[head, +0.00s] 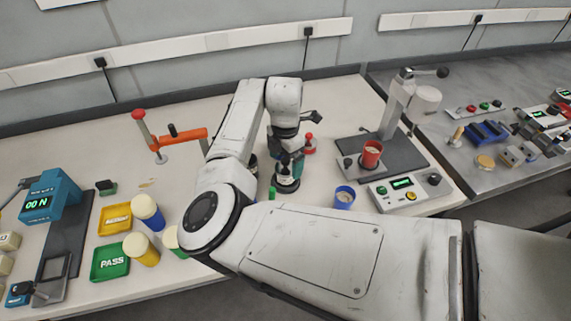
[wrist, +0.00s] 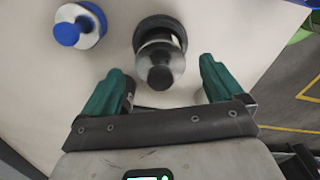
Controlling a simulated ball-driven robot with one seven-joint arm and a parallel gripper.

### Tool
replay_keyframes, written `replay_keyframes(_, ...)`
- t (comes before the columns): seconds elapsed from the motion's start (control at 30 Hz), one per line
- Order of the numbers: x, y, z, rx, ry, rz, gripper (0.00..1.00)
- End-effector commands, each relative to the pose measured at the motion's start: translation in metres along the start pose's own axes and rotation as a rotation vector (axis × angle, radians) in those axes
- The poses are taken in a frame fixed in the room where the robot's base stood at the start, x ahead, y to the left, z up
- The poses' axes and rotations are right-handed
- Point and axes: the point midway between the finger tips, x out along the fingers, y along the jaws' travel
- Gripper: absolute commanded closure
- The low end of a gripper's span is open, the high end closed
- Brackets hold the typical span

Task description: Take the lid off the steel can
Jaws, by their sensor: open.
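The steel can (wrist: 160,38) stands in the middle of the wrist view, with a black ring around it. Clear gaps show at both sides, and nothing is held. The gripper also shows in the head view (head: 291,164). The lid appears to be on the can.
A white, blue-knobbed object (wrist: 80,27) stands left of the can in the wrist view. In the head view, a red-knobbed object (head: 309,143), a green-topped object (head: 272,192) and a blue cup (head: 343,197) are nearby. A press stand (head: 395,110) stands at right.

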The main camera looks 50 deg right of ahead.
Motion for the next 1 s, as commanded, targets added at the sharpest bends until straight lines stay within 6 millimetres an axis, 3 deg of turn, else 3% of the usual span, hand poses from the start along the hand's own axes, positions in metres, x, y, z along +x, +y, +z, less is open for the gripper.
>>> replay_keyframes(0.33, 0.0087, -0.0002, 0.0004, 0.001, -0.001, 0.000, 0.07)
replay_keyframes(0.9, 0.0084, -0.0001, 0.0004, 0.001, -0.001, 0.000, 0.61)
replay_keyframes(1.0, 0.0083, 0.0000, 0.0004, 0.001, -0.001, 0.000, 0.66)
